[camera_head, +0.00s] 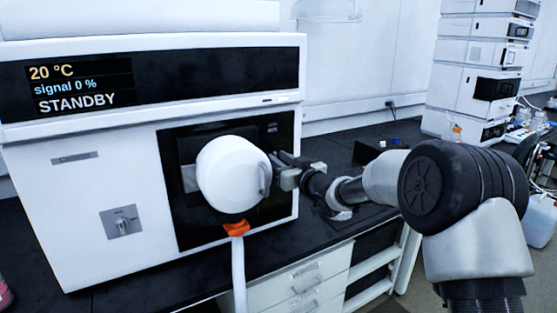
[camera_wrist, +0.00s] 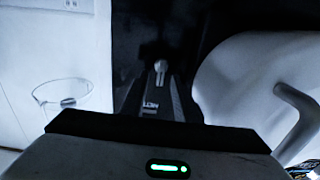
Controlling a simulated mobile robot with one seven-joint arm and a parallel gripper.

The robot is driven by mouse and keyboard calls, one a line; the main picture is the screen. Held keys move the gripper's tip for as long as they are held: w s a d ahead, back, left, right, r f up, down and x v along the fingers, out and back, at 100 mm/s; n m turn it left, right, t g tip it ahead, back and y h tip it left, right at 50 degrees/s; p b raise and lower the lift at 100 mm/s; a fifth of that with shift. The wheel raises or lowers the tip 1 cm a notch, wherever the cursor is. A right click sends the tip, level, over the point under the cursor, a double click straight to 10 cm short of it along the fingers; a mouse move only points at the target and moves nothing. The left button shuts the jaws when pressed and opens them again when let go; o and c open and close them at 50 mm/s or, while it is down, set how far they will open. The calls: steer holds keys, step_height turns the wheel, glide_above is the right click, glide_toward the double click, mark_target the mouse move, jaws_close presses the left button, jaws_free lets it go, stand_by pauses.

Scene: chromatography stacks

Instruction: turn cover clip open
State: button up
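The white round cover (camera_head: 228,175) is on the front of the white instrument, with a curved handle on its right side. The cover (camera_wrist: 262,75) fills the right of the wrist view, its handle in front. A small pale clip (camera_wrist: 160,67) with a rounded end shows in the middle of the wrist view, near a dark tapered piece with small lettering. My gripper (camera_head: 278,170) is close to the cover's right side, by the clip area. Its body crosses the bottom of the wrist view. The fingertips are dark and partly hidden, so contact with the clip cannot be told.
The instrument's display (camera_head: 80,85) reads 20 °C, signal 0 %, STANDBY. An orange fitting (camera_head: 236,228) with a white hose (camera_head: 239,270) hangs below the cover. A stack of white modules (camera_head: 470,80) stands at the back right. The dark bench (camera_head: 330,235) has some clear room.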

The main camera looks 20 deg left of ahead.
steer(key=shift+w+a, duration=0.1)
steer(key=shift+a, duration=0.05)
steer(key=shift+c, duration=0.3)
jaws_close()
steer(key=shift+m+p, duration=0.35)
steer(key=shift+m, duration=0.15)
steer(key=shift+w+d+f+m+p, duration=0.25)
steer(key=shift+m+p, duration=0.3)
steer(key=shift+m, duration=2.25)
steer(key=shift+w+d+f+m+p, duration=0.2)
steer(key=shift+f+m+p, duration=0.25)
steer(key=shift+m, duration=2.35)
steer(key=shift+w+d+f+m+p, duration=0.2)
steer(key=shift+m+p, duration=0.45)
steer(key=shift+m, duration=2.15)
